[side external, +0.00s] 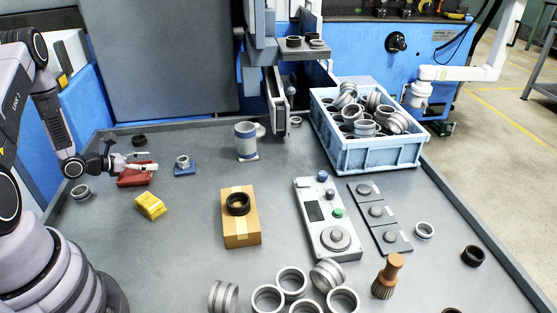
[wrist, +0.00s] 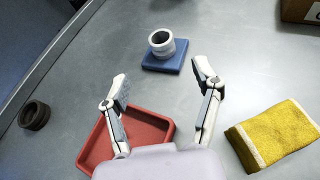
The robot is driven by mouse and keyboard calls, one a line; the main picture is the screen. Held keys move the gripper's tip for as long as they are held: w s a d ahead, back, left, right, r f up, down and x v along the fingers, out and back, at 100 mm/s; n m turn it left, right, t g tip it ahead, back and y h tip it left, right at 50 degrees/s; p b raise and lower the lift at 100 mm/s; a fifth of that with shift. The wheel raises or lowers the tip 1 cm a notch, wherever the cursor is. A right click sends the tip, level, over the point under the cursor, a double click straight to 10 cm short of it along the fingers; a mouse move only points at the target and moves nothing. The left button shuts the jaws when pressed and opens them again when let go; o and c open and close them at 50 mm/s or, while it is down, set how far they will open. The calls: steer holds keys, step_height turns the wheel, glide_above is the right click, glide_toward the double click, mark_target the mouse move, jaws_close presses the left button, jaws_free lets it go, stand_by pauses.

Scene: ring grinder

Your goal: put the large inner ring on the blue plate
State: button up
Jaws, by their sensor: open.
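A silver ring (side external: 182,161) stands on the small blue plate (side external: 185,171). In the wrist view the ring (wrist: 162,42) sits on the plate (wrist: 164,62), just beyond my fingertips and between their lines. I cannot tell from its size whether it is the large inner ring. My gripper (side external: 153,161) is open and empty, to the left of the blue plate and over the red tray (side external: 135,178). In the wrist view the gripper (wrist: 160,78) has its fingers wide apart, with nothing between them.
A yellow cloth (wrist: 275,134) lies at the right of the wrist view. A dark ring (wrist: 34,115) lies at its left. A cardboard box (side external: 241,222) bears another dark ring. A blue crate (side external: 375,154) of rings stands at the back right. Several silver rings lie in front.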

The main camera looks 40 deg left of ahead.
steer(key=shift+s+r, duration=0.3)
steer(key=s+d+r+m+g+h, duration=0.1)
steer(key=d+r+m+g+h, duration=0.6)
steer(key=d+r+m, duration=1.3)
steer(key=s+d+r+m+g+y, duration=0.4)
steer(key=s+d+r+m, duration=0.1)
steer(key=s+r, duration=0.45)
steer(key=s+a+r+m+t+y, duration=0.1)
steer(key=s+r+m+t+y, duration=0.2)
steer(key=s+r+m+y, duration=0.2)
steer(key=s+m+y, duration=0.1)
steer(key=s+m, duration=0.2)
steer(key=s, duration=0.1)
steer(key=shift+s+a+y, duration=0.3)
steer(key=shift+s+a, duration=0.1)
